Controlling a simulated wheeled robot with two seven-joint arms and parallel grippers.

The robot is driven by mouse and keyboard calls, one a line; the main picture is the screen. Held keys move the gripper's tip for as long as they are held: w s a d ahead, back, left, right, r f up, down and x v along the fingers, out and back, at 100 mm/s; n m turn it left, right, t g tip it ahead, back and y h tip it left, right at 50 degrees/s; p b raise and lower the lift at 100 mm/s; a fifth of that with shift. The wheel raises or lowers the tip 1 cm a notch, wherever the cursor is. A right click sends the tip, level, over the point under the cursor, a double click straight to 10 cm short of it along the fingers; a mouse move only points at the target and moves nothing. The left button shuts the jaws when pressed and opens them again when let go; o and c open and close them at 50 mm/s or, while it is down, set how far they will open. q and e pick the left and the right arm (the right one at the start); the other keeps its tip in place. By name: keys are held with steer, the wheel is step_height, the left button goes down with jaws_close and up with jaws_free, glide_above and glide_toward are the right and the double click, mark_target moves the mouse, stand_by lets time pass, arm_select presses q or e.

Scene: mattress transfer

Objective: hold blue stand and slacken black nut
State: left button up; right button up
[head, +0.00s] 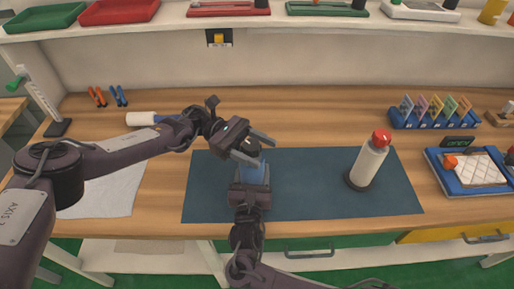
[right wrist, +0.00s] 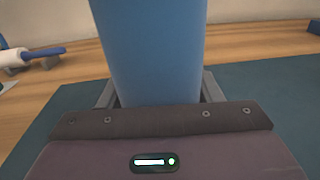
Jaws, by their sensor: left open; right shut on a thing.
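The blue stand (head: 256,172) is upright on the dark teal mat (head: 310,205); its smooth blue column (right wrist: 150,50) fills the middle of the right wrist view. My right gripper (head: 252,185) is shut on the column from the near side, with one finger on each side (right wrist: 158,95). My left gripper (head: 257,148) is open at the top of the stand, its two fingers apart. A dark shape between those fingers looks like the black nut (head: 251,145), mostly hidden; I cannot tell whether the fingers touch it.
A white bottle with a red cap (head: 370,163) stands on the mat to the right. A blue tray (head: 445,185) is farther right, and a blue rack of coloured cards (head: 432,121) is behind. Pliers (head: 108,97) lie at the back left. The mat between stand and bottle is clear.

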arm_select(q)
steer(key=shift+c, duration=0.5)
steer(key=c, duration=0.9)
